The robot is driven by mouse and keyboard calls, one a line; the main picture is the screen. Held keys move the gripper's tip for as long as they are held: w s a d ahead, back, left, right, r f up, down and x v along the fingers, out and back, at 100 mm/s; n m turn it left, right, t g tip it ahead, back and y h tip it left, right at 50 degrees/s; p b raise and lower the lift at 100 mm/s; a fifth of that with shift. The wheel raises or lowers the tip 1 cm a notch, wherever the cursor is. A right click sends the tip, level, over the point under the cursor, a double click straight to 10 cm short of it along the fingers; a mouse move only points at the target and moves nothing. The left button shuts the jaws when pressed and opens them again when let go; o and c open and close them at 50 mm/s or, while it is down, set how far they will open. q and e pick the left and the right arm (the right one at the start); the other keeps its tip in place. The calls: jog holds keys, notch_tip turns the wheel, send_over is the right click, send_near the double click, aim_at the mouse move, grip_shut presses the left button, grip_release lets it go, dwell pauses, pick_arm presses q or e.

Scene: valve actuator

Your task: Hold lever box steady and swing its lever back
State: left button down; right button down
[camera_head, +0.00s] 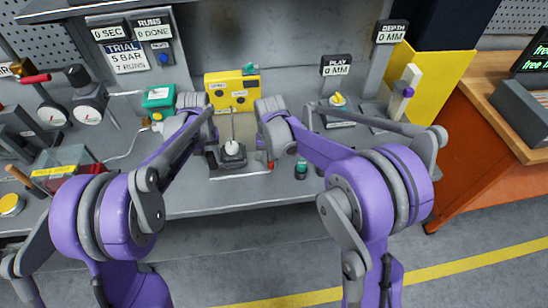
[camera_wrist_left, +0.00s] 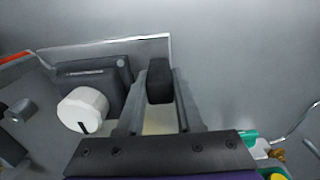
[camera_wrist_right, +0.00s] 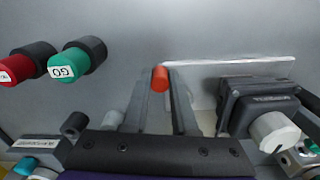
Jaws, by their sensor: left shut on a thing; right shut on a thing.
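The lever box (camera_head: 230,160) is a dark grey box with a white knob (camera_head: 232,147) on the bench between my two grippers. It also shows in the left wrist view (camera_wrist_left: 92,78) and the right wrist view (camera_wrist_right: 256,95). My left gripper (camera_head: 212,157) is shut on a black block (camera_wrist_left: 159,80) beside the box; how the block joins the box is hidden. My right gripper (camera_head: 266,162) is shut on a red-orange cylindrical tip (camera_wrist_right: 160,78) on the box's other side, apparently the lever's end. The lever's link to the box is hidden by my fingers.
A green GO button (camera_wrist_right: 68,65) and a red button (camera_wrist_right: 18,68) stand close to my right gripper. A yellow panel (camera_head: 240,98) stands behind the box, a green unit (camera_head: 158,99) to its left.

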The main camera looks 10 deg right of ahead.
pick_arm(q)
jog(key=shift+s+d+f, duration=0.1)
jog(key=shift+s+f, duration=0.05)
jog(key=shift+f, duration=0.1)
pick_arm(e)
jog(key=a+m, duration=0.1)
jog(key=s+a+m, duration=0.1)
jog(key=m, duration=0.1)
jog(key=shift+f+m, duration=0.1)
jog(key=shift+m, duration=0.2)
jog(key=shift+s+a+m, duration=0.1)
jog(key=shift+a+m, duration=0.3)
jog(key=shift+m, duration=0.35)
jog(key=shift+s+a+m, duration=0.1)
jog(key=shift+a+m, duration=0.25)
jog(key=shift+m, duration=0.4)
jog(key=c, duration=0.7)
grip_release()
notch_tip(320, 180, up, 12)
jog(key=shift+r, duration=0.1)
